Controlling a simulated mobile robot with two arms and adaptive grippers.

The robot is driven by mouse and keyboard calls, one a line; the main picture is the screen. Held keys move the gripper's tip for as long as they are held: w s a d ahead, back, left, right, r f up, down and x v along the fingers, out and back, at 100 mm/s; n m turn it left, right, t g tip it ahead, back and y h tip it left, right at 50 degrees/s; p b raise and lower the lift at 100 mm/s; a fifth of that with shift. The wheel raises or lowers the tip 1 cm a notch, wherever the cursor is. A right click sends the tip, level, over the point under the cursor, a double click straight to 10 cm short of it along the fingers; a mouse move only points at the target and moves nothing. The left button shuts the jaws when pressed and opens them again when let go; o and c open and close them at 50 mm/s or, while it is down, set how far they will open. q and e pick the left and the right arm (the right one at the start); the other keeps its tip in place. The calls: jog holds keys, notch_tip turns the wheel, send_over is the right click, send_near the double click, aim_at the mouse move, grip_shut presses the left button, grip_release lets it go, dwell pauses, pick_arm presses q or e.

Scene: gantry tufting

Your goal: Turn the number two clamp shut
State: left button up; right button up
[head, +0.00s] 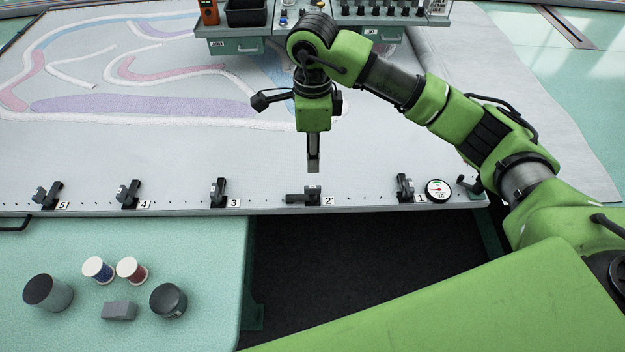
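The number two clamp (302,198) sits on the front edge of the grey cloth, beside a small "2" label (328,200). It is black, and its lever lies low, pointing left, while the levers of its neighbours stand more upright. My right gripper (313,168) hangs pointing down just above and behind this clamp, and looks apart from it. Its fingers show as one narrow grey column, so I cannot tell whether they are shut or seen edge-on. Nothing shows held in it. My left gripper is not in view.
Clamps three (218,193), four (129,195), five (47,196) and one (405,188) line the same edge. A round dial (438,190) lies right of clamp one. Spools and dark pots stand on the green table (200,250). A tool tray (300,32) is behind.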

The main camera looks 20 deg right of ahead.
aim_at(313, 186)
notch_tip(313, 186, down, 11)
jog(key=p, duration=0.2)
jog(key=shift+r+p, duration=0.1)
jog(key=shift+p, duration=0.2)
grip_shut()
